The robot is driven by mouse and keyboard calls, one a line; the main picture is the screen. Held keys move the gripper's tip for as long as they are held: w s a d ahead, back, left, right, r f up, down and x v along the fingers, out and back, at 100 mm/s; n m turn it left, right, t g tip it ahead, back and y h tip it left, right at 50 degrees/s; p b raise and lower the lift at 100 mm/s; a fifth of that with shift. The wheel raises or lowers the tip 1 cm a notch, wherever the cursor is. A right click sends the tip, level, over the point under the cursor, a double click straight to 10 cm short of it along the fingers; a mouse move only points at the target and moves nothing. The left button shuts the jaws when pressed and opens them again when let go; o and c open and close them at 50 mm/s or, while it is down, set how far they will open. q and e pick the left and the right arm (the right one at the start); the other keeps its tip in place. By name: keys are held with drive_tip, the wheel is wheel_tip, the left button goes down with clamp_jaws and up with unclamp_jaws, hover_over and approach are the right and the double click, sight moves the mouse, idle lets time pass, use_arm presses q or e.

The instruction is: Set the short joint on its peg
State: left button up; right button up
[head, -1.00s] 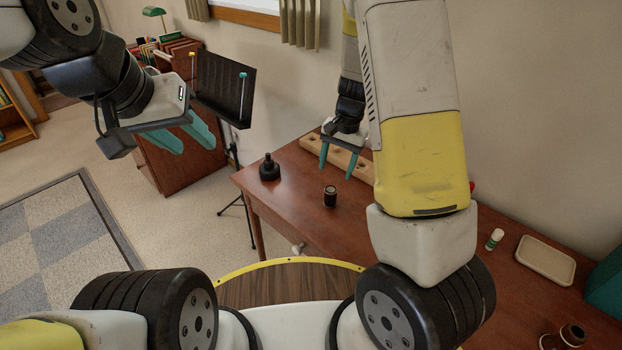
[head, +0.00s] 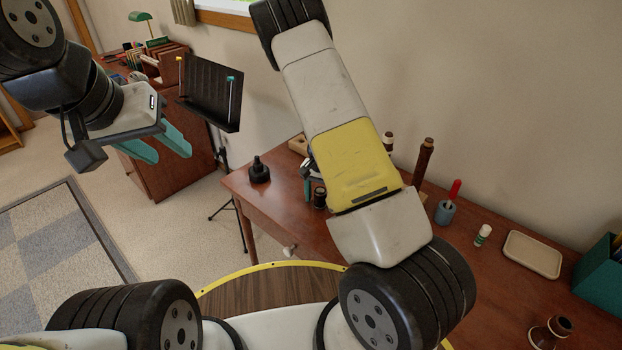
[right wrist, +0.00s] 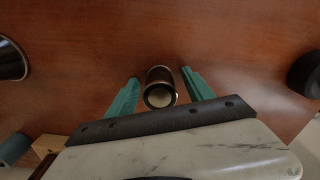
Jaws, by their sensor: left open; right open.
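The short joint (head: 320,197), a small dark cylinder with pale metal rings, stands upright on the brown table, partly beside my yellow right arm. In the right wrist view the short joint (right wrist: 160,88) lies between the two teal fingers, with no clear contact. My right gripper (head: 306,188) is open and mostly hidden by my arm in the head view; its fingers show in the right wrist view (right wrist: 160,85). A black stand with a short upright peg (head: 259,171) is on the table to the left. My left gripper (head: 170,150) is open and empty, off the table.
A wooden block (head: 298,144) is mostly hidden behind my right arm. A tall dark joint (head: 423,163), a grey holder with a red-handled item (head: 446,209), a white tube (head: 483,235) and a beige tray (head: 532,254) stand to the right. A music stand (head: 209,95) is at left.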

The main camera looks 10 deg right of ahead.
clamp_jaws()
idle(0.4)
